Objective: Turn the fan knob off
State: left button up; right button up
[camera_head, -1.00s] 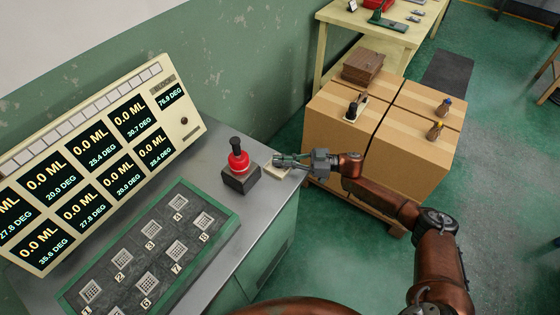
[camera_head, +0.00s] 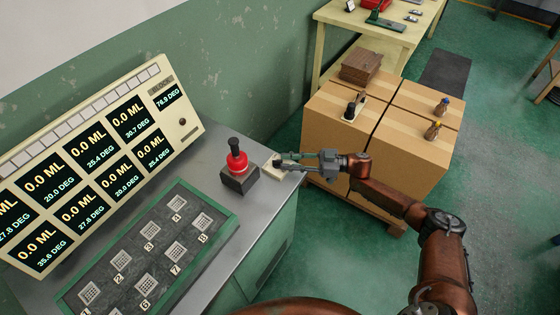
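A small dark knob (camera_head: 277,160) sits on a pale plate (camera_head: 271,170) at the right edge of the grey console top, just right of a red-and-black button. I take it to be the fan knob; its pointer direction is too small to read. My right gripper (camera_head: 292,161) comes in from the right, with its fingers apart and their tips just right of the knob. Whether a fingertip touches the knob I cannot tell. My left gripper is not in view.
The red button with a black top (camera_head: 237,160) stands close to the left on a dark base. A display panel (camera_head: 190,134) and a numbered grid plate (camera_head: 229,222) fill the left. Cardboard boxes (camera_head: 400,165) stand right behind my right arm.

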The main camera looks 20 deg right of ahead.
jog(key=v, duration=0.8)
jog(key=shift+d, duration=0.15)
jog(key=shift+s, duration=0.1)
